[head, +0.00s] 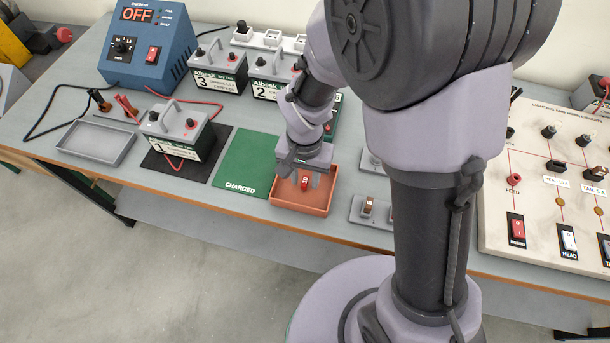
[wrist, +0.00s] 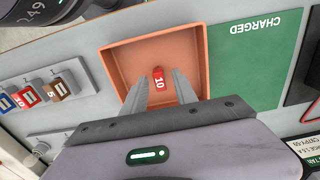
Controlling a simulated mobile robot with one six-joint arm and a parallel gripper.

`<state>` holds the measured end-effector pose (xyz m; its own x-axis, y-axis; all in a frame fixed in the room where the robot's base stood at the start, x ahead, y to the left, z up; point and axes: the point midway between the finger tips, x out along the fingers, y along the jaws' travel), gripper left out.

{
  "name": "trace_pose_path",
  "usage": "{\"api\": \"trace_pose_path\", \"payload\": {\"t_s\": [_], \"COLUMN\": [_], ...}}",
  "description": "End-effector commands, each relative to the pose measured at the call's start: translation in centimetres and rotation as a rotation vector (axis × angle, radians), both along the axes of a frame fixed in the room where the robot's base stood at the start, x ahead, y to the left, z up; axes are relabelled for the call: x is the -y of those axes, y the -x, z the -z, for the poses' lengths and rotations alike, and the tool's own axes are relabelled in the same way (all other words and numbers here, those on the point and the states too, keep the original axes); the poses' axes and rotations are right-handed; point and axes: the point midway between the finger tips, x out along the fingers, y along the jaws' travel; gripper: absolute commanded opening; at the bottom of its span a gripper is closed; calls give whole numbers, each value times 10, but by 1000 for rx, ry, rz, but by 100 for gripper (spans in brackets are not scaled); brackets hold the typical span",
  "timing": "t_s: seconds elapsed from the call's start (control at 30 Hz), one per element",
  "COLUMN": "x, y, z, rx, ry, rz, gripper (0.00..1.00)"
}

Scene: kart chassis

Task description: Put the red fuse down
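The red fuse (wrist: 158,80), marked 10, is in the orange tray (wrist: 110,62), near the middle of its floor as seen in the wrist view. My gripper (wrist: 160,74) is over the tray with its two fingers apart, one on each side of the fuse. A gap shows between the fuse and each finger, so the gripper looks open. In the head view the red fuse (head: 305,184) shows just below my gripper (head: 304,174), inside the orange tray (head: 300,208). Its lower end is hard to make out.
A green CHARGED mat (head: 247,165) lies left of the tray, with battery 1 (head: 178,132) on a dark mat beyond it. Fuse holders (head: 368,208) stand right of the tray. A switch panel (head: 540,180) is at far right. The table's front edge is close to the tray.

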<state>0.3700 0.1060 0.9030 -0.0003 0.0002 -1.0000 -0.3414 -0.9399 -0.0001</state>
Motion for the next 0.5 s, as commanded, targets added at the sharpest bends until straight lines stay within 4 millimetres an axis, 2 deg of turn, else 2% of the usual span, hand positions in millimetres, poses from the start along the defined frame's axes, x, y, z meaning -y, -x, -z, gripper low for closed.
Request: {"api": "trace_pose_path", "payload": {"t_s": [0.07, 0.17, 0.4, 0.5], "x": [0, 0, 0, 0], "y": [0, -1, -1, -1], "z": [-2, -17, -88, -109], "rx": [0, 2, 4, 3], "ry": [0, 0, -1, -1], "rz": [0, -1, -1, 1], "gripper": [34, 34, 34, 34]}}
